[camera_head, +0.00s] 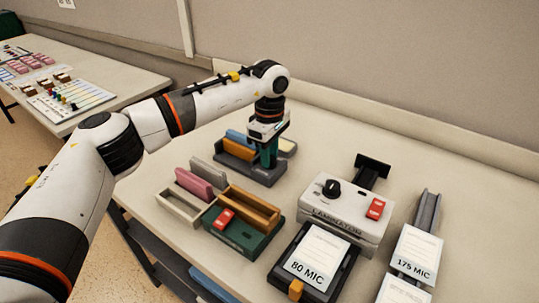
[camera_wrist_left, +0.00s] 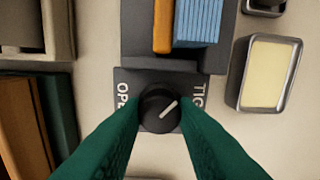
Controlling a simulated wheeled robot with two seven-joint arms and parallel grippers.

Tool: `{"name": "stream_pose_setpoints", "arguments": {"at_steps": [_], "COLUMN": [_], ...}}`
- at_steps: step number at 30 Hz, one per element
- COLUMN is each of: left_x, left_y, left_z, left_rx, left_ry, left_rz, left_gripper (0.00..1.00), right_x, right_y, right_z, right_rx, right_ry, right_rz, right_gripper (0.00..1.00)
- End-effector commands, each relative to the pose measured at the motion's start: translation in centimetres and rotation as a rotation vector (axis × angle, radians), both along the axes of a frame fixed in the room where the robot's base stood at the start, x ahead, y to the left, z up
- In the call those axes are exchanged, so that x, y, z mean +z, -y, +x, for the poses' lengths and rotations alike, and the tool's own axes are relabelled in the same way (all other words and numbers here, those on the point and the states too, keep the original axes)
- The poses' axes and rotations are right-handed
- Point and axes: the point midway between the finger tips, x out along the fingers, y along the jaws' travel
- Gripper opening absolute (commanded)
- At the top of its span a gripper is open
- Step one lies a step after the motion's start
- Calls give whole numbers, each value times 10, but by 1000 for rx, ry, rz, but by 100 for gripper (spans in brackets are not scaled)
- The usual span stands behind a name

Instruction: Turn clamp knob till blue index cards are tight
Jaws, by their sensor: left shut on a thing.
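The black clamp knob (camera_wrist_left: 159,110) sits on a dark plate lettered "OP…" at left and "TIG…" at right in the left wrist view. Its white pointer line is tilted toward the upper right, to the "TIG…" side. My left gripper (camera_wrist_left: 160,114) is shut on the knob, with a green finger on each side; it also shows in the head view (camera_head: 267,150), pointing down. The blue index cards (camera_wrist_left: 197,20) stand in the dark card holder (camera_wrist_left: 135,40) beside an orange block (camera_wrist_left: 163,25). Whether the cards are tight cannot be told. My right gripper is not in view.
A metal-rimmed pale yellow pad (camera_wrist_left: 270,73) lies to the right of the holder. In the head view, a green box with wooden slots (camera_head: 240,237) and a pale tray (camera_head: 182,208) stand in front. A laminator (camera_head: 335,217) stands to the right.

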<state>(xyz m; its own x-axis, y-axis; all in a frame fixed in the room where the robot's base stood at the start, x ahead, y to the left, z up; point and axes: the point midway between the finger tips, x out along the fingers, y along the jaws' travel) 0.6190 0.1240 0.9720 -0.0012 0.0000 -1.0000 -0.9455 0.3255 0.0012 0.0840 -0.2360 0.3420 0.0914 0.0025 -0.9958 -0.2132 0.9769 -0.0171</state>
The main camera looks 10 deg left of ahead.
Motion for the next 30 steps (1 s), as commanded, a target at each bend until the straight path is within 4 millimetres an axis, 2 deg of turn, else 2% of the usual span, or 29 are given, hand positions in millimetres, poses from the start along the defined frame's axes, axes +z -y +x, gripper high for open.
{"name": "stream_pose_setpoints", "arguments": {"at_steps": [12,30], "left_x": [3,3], "left_y": [0,0], "left_z": [1,2], "left_rx": [-273,-354], "left_ry": [7,8], "left_rz": [-2,-1], "left_gripper": [4,4], "right_x": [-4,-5], "right_y": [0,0], "right_z": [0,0], "right_rx": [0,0], "right_ry": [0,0], "right_rz": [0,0], "right_gripper": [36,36]}}
